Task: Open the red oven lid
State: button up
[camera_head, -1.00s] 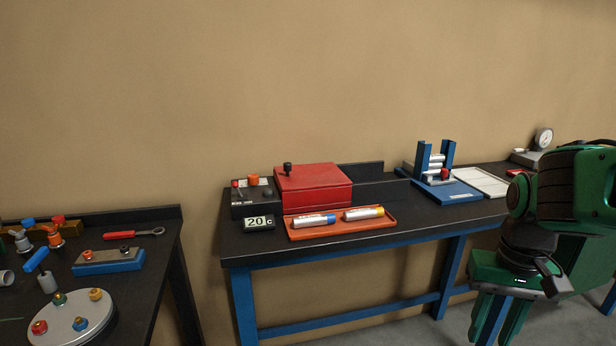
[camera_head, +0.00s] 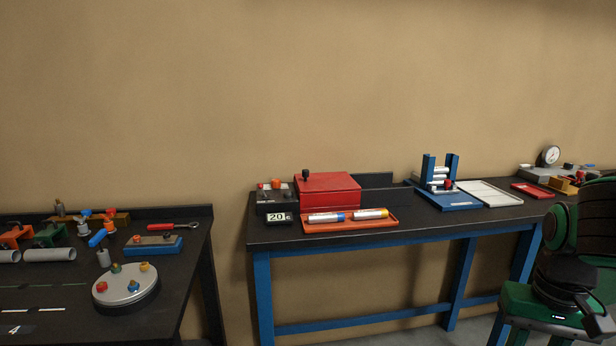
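The red oven (camera_head: 328,190) is a box with a flat red lid on the middle table, near the wall. Its lid looks shut. A black knob (camera_head: 306,175) stands at the lid's left side. Beside the oven on the left is a dark control box (camera_head: 276,205) with a red-tipped lever and an orange knob. A "20 C" display (camera_head: 279,217) sits in front of it. My green and black arm shows at the lower right, well away from the oven. The gripper's fingers cannot be made out.
An orange tray (camera_head: 350,227) with two labelled tubes lies in front of the oven. A blue rack (camera_head: 450,202) and white tray (camera_head: 489,193) stand to the right. A second table (camera_head: 70,300) with tools is at left, with a gap between the tables.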

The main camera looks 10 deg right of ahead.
aim_at(307, 182)
jog(key=u, duration=0.45)
jog(key=i, duration=1.1)
jog(key=z, duration=0.45)
